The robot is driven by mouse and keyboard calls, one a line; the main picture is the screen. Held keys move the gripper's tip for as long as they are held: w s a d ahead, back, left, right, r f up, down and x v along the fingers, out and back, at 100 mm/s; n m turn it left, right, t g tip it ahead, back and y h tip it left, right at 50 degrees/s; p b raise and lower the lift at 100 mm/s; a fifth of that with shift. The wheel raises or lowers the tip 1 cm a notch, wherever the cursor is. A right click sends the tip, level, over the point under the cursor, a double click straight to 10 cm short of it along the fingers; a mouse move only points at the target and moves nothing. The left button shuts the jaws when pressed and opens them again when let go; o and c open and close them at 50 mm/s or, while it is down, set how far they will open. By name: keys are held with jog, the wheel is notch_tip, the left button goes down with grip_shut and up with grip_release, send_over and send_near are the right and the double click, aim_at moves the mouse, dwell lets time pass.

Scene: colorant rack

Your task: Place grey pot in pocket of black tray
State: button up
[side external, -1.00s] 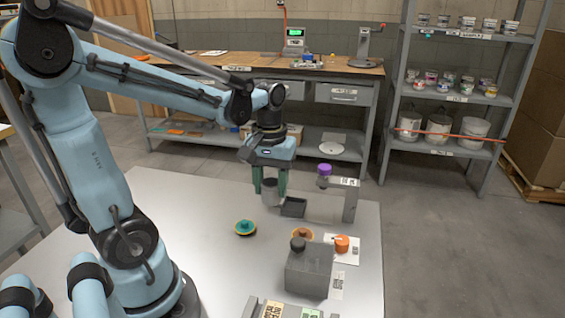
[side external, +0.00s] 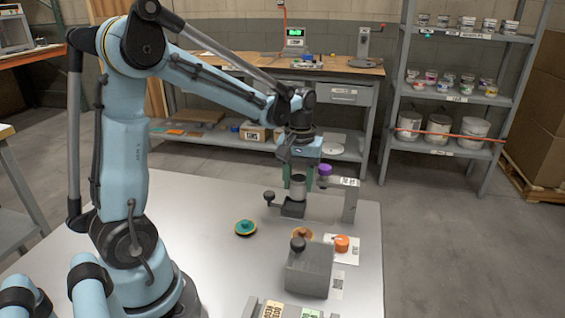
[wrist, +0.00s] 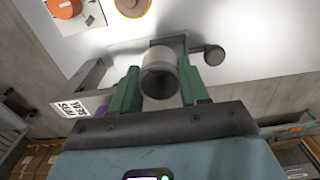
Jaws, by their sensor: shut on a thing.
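The grey pot (side external: 298,189) is upright between the green fingers of my gripper (side external: 297,181), which is shut on it. In the wrist view my gripper (wrist: 160,84) holds the pot (wrist: 162,73) by its sides, and its round open end faces the camera. The black tray (side external: 291,211) sits directly under the pot in the side view. A part of the tray (wrist: 181,43) shows behind the pot in the wrist view. The pot covers most of the pocket. I cannot tell whether the pot's bottom touches the tray.
A black knob (side external: 268,196) stands beside the tray. A labelled grey bracket (side external: 349,202) and a purple cap (side external: 325,169) are close on the right.

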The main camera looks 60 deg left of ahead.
jog(key=shift+w+a+f, duration=0.15)
jog(key=shift+a+f, duration=0.25)
jog(key=shift+a, duration=0.2)
jog(key=shift+w+a+f, duration=0.1)
jog(key=shift+a+f, duration=0.25)
jog(key=shift+a, duration=0.25)
jog(key=shift+f, duration=1.95)
jog(key=shift+f, duration=0.15)
jog(key=o, duration=1.1)
notch_tip(320, 180, up, 12)
jog(key=f, duration=0.1)
jog(key=s+d+m+t, duration=0.7)
jog(key=s+d+m, duration=0.1)
jog(key=d, duration=0.4)
jog(key=shift+s+d+m, duration=0.25)
jog(key=shift+d+m, duration=0.15)
jog(key=shift+m, duration=0.1)
